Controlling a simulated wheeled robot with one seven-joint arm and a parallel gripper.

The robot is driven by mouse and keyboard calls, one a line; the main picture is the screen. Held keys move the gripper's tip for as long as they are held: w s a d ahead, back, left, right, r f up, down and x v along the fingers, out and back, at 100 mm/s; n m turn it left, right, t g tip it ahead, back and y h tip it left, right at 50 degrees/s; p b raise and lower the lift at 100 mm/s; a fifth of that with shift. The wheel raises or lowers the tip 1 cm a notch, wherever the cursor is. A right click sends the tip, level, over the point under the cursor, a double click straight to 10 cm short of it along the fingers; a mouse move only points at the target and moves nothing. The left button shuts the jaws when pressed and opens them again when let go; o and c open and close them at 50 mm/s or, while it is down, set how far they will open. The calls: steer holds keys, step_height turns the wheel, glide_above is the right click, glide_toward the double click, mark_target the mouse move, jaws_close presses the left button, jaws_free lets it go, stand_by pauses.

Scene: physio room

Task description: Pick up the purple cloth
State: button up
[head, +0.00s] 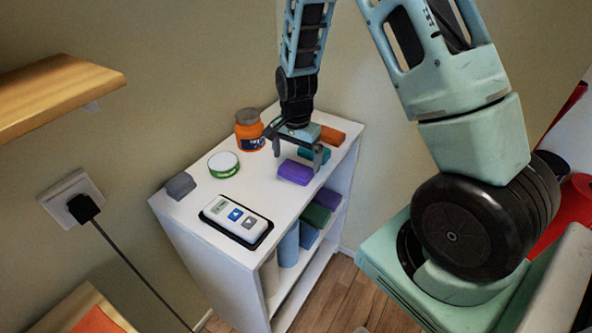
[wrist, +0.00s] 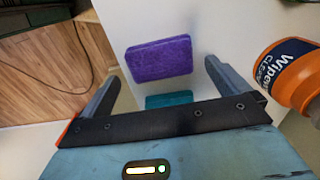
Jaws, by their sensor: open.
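The purple cloth (head: 296,172) is a folded rectangular pad lying flat on the white shelf top, near its right edge. In the wrist view the purple cloth (wrist: 159,60) lies ahead of the fingers, roughly centred between them. My gripper (head: 295,148) is open and empty above the shelf top, just behind the purple cloth. In the wrist view my gripper (wrist: 160,82) has its two fingers spread wide. A teal cloth (head: 314,153) lies behind the purple one; in the wrist view the teal cloth (wrist: 168,99) is partly hidden by the gripper body.
An orange wipes tub (head: 249,134) stands left of my gripper, close by in the wrist view (wrist: 293,75). An orange cloth (head: 332,135) lies at the back. A green-rimmed round tin (head: 223,164), a grey block (head: 180,186) and a white device in a black tray (head: 261,240) lie further left and front.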

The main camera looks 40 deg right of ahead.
mark_target(296, 168)
steer(key=shift+f, duration=1.5)
steer(key=c, duration=0.8)
step_height(296, 168, up, 10)
steer(key=shift+r+b, duration=0.1)
steer(key=shift+b, duration=0.4)
steer(key=shift+o, duration=0.9)
steer(key=shift+c, duration=0.5)
